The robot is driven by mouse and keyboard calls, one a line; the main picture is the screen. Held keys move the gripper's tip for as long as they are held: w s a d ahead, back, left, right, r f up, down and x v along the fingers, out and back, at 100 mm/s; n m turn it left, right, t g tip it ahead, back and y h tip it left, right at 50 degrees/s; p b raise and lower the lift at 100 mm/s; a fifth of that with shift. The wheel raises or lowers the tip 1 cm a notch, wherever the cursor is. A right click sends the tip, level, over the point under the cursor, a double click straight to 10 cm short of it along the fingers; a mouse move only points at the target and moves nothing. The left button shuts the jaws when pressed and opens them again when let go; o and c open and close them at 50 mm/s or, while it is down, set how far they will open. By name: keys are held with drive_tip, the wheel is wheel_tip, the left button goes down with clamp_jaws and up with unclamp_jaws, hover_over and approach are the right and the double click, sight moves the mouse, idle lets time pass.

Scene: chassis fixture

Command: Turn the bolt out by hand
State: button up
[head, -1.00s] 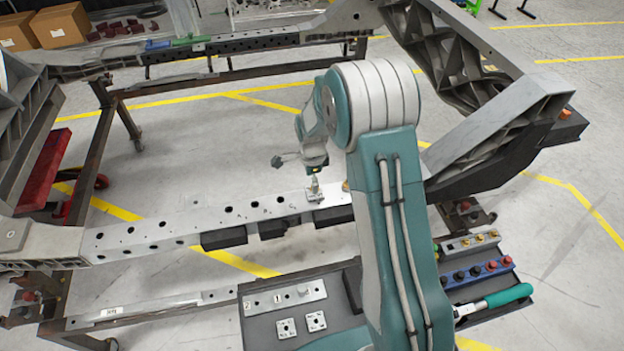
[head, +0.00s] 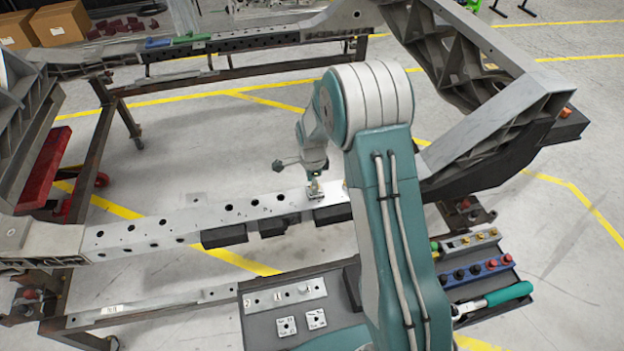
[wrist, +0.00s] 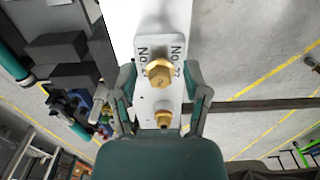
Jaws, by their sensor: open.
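A brass hex-headed bolt (wrist: 160,73) stands in a pale plate marked "No" (wrist: 176,50) in the wrist view. My gripper (wrist: 161,68) is open, with one finger on either side of the bolt head and a gap showing on both sides. A second, smaller brass fitting (wrist: 163,118) sits nearer my palm, between the fingers. In the head view, my gripper (head: 315,180) is low over a small plate on the grey chassis rail (head: 200,225). The bolt is too small and covered there to make out clearly.
Black blocks (head: 224,236) hang along the rail's near side. A dark tray (head: 350,318) with a drilled plate (head: 285,294) stands in front. At right are a fittings rack (head: 475,272) and a green-handled tool (head: 508,295). Open floor lies beyond the rail.

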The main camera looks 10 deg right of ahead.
drive_tip(key=shift+f, duration=0.1)
clamp_jaws()
drive_tip(key=shift+n, duration=1.6)
drive_tip(key=shift+r, duration=3.05)
